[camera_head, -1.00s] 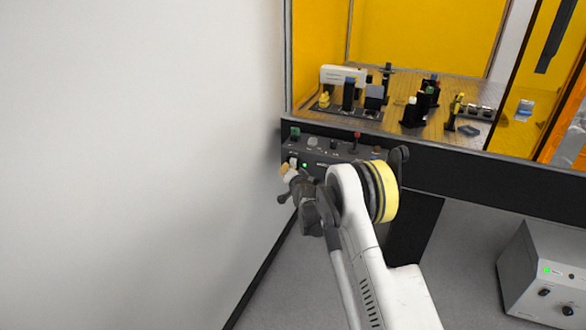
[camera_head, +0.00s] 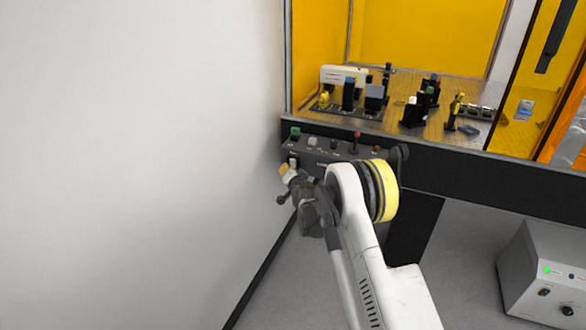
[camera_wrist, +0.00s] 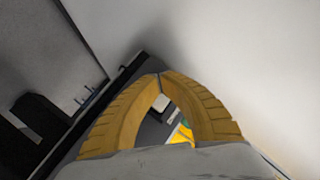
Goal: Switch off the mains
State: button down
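The dark control panel (camera_head: 322,150) sits under the front left edge of the optical table. A small white switch (camera_head: 293,161) is at its lower left end. My gripper (camera_head: 286,169) is right at this switch, its tan fingertips just below and in front of it; whether they touch cannot be told. In the wrist view the two tan fingers (camera_wrist: 160,76) meet at their tips, with no object between the tips. A white piece (camera_wrist: 160,103), likely the switch, shows through the gap behind them. No green light shows beside the switch in the head view.
A green button (camera_head: 295,133), a pale button (camera_head: 312,142) and a red-topped lever (camera_head: 356,139) are also on the panel. A white wall (camera_head: 140,160) stands close on the left. A grey box (camera_head: 545,270) with a lit green lamp stands at the right.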

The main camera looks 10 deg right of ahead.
jog(key=shift+s+a, duration=0.15)
jog(key=shift+s, duration=0.05)
jog(key=s+a, duration=0.1)
jog(key=s, duration=0.1)
jog(key=s+a+r, duration=0.1)
jog(key=s, duration=0.1)
jog(key=shift+a, duration=0.4)
dwell(0.3)
